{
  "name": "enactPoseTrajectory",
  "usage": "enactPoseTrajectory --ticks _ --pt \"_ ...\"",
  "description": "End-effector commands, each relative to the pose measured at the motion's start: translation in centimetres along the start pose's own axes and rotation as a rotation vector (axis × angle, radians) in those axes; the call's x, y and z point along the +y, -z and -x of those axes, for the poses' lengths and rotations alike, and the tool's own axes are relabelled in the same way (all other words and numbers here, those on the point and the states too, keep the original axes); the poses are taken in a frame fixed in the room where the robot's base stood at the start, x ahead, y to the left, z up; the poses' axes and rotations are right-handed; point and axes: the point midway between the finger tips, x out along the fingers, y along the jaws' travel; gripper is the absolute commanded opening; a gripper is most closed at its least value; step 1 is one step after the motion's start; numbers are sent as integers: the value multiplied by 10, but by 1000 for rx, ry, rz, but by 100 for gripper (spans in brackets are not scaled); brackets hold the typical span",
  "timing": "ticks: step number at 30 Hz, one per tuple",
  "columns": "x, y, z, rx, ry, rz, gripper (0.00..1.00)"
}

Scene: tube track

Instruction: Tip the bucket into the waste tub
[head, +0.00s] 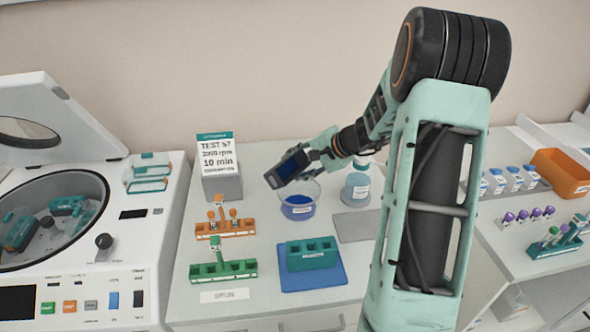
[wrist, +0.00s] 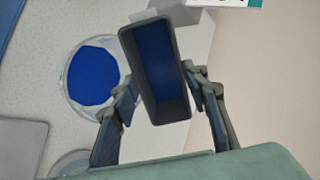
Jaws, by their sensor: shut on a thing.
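My gripper (head: 312,156) is shut on a dark grey rectangular bucket (head: 287,169), which it holds tilted in the air. In the wrist view the bucket (wrist: 139,62) sits between the two fingers, and its open mouth shows a dark blue inside with no tube seen in it. The waste tub (head: 299,207) is a clear round tub with blue inside, standing on the bench. In the head view the bucket is above the tub's back left rim. In the wrist view the tub (wrist: 122,116) lies left of the bucket, partly behind a finger.
A bottle (head: 356,189) stands right of the tub, near a grey plate (head: 357,226). Orange (head: 226,229) and green (head: 223,270) racks and a teal rack (head: 311,262) on a blue mat stand in front. A sign block (head: 221,184) is behind left. An open centrifuge (head: 115,240) is at left.

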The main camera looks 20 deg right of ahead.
Motion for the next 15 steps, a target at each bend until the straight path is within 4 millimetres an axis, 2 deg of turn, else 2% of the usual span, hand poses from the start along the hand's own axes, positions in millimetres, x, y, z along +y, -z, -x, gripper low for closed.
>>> enactPoseTrajectory --ticks 1,15 --pt "5 1 -5 2 22 1 18" --pt "15 0 -5 0 228 2 18"
